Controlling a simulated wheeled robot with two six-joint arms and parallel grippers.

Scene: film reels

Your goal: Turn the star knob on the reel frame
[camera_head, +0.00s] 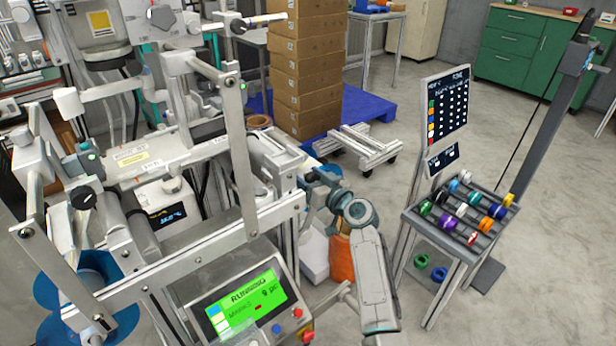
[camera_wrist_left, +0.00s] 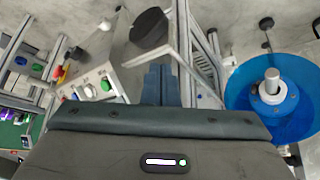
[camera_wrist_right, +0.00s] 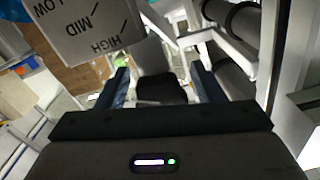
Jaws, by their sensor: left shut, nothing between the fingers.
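The reel frame (camera_head: 180,245) fills the left of the head view. A dark grey star-shaped knob (camera_head: 162,17) sits near its top, on a pale plate. My right arm reaches up to the frame's right side, with its gripper (camera_head: 325,188) partly hidden there. In the right wrist view my right gripper (camera_wrist_right: 162,90) is open. A black block-like part (camera_wrist_right: 160,86) shows between its fingers; I cannot tell its outline or whether it is touched. My left gripper (camera_wrist_left: 160,88) is shut and empty in the left wrist view; I cannot make it out in the head view.
A LOW, MID, HIGH sign (camera_wrist_right: 82,30) stands close to my right gripper. A blue reel (camera_wrist_left: 275,95) is right in the left wrist view. A green "RUNNING" screen (camera_head: 245,300) is in front. A rack of coloured rolls (camera_head: 460,218) stands right, with open floor beyond.

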